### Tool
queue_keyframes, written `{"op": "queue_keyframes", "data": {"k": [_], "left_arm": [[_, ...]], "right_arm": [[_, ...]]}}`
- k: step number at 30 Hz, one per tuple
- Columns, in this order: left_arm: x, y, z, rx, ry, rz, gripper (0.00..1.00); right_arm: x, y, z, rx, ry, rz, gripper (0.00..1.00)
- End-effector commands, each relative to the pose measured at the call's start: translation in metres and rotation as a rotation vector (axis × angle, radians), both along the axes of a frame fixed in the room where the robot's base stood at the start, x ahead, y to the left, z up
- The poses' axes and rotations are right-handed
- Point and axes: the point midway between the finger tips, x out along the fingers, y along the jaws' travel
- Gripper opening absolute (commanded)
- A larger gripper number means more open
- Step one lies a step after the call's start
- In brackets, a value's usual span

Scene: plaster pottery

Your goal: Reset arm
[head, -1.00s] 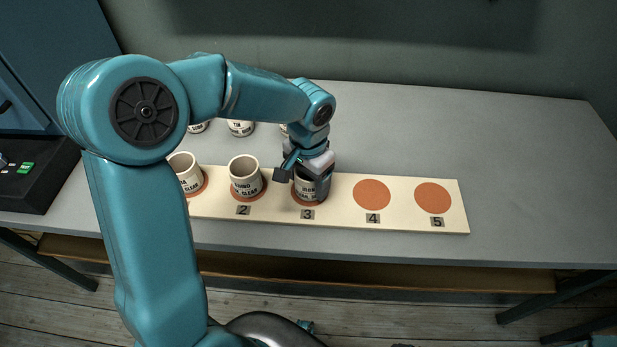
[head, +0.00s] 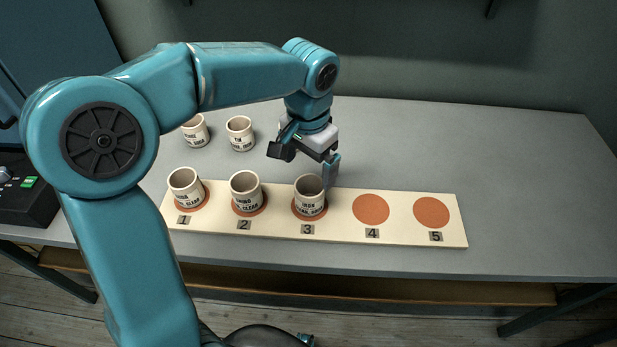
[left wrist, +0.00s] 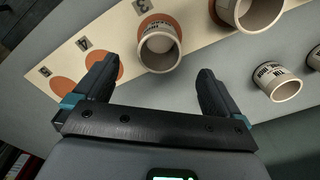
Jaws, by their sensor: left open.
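My left gripper (head: 306,162) is open and empty in the head view, just above and behind the cup on spot 3. Its two fingers also show in the left wrist view (left wrist: 156,92), spread apart with nothing between them. The cup on spot 3 (head: 309,199) stands upright, apart from the fingers; it also shows in the left wrist view (left wrist: 160,50). Cups stand upright on spot 1 (head: 186,190) and spot 2 (head: 245,193). Spots 4 (head: 371,209) and 5 (head: 431,212) are bare orange discs. My right gripper is not in view.
The cream numbered board (head: 400,235) lies along the front of the grey table (head: 480,150). Two more cups (head: 195,131) and (head: 240,134) stand behind it at the left. A dark box with a green button (head: 28,190) is at far left. The table's right side is clear.

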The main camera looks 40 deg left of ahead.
Motion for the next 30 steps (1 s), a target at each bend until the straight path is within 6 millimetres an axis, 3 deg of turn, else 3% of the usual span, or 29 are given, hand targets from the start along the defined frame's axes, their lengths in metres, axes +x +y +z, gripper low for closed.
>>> {"op": "queue_keyframes", "data": {"k": [6,22,30], "left_arm": [[0.000,0.000,0.018,-0.001,0.001,-0.001,0.98],[0.000,0.000,0.020,-0.001,0.001,-0.001,0.98],[0.000,0.000,0.068,-0.001,0.001,0.000,0.98]], "right_arm": [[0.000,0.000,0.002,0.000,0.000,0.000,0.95],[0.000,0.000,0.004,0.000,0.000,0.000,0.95],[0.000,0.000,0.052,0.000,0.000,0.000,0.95]]}}
